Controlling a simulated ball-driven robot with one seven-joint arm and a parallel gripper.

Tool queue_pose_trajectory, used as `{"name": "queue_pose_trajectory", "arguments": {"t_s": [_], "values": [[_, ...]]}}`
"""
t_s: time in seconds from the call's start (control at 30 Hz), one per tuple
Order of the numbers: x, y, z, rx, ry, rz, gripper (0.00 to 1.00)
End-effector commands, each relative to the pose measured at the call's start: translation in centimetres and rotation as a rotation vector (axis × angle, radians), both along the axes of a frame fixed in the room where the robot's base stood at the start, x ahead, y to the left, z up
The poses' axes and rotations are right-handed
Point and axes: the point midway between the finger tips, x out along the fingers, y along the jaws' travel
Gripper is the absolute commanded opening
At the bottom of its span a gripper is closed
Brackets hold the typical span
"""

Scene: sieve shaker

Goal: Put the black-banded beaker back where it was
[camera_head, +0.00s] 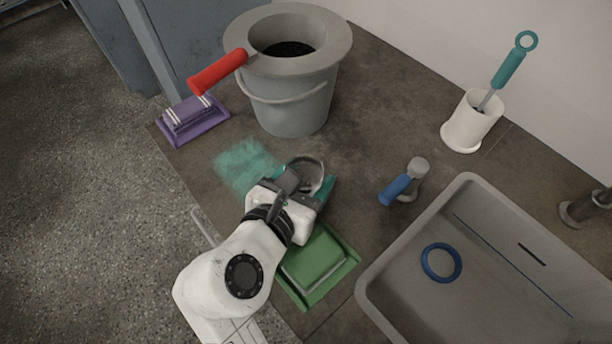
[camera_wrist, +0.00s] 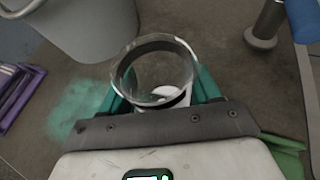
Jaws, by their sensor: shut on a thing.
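My gripper (camera_wrist: 157,92) is shut on a clear beaker (camera_wrist: 152,52) with a dark band near its rim. The teal fingers sit on either side of the beaker, which looks upright. In the head view the beaker (camera_head: 313,168) is partly hidden by my gripper (camera_head: 312,188). It is beside a teal patch (camera_head: 244,165) on the counter and behind a green tray (camera_head: 332,270). I cannot tell whether its base touches the counter. The teal patch also shows in the wrist view (camera_wrist: 78,108), left of the beaker.
A grey bucket (camera_head: 290,104) with a red-handled tool (camera_head: 217,73) stands behind. A purple tray (camera_head: 200,130) is at left. A blue-handled tool (camera_head: 396,190), a white holder (camera_head: 469,130) and a sink (camera_head: 377,285) with a blue ring (camera_head: 428,268) lie right.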

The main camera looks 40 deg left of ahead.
Motion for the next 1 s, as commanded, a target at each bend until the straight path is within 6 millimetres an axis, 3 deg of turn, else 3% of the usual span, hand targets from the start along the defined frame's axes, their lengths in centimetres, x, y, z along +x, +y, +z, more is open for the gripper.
{"name": "queue_pose_trajectory", "arguments": {"t_s": [0.03,0.07,0.3,0.67,1.0], "values": [[0.0,0.0,-0.1,-0.002,0.001,-0.001,0.26],[0.0,0.0,-0.2,-0.002,0.001,-0.001,0.63],[0.0,0.0,-0.2,-0.001,0.001,-0.001,0.86],[-0.3,-0.1,0.3,0.001,0.0,0.002,0.87],[-5.8,-1.8,2.8,0.001,0.001,0.003,0.87]]}}
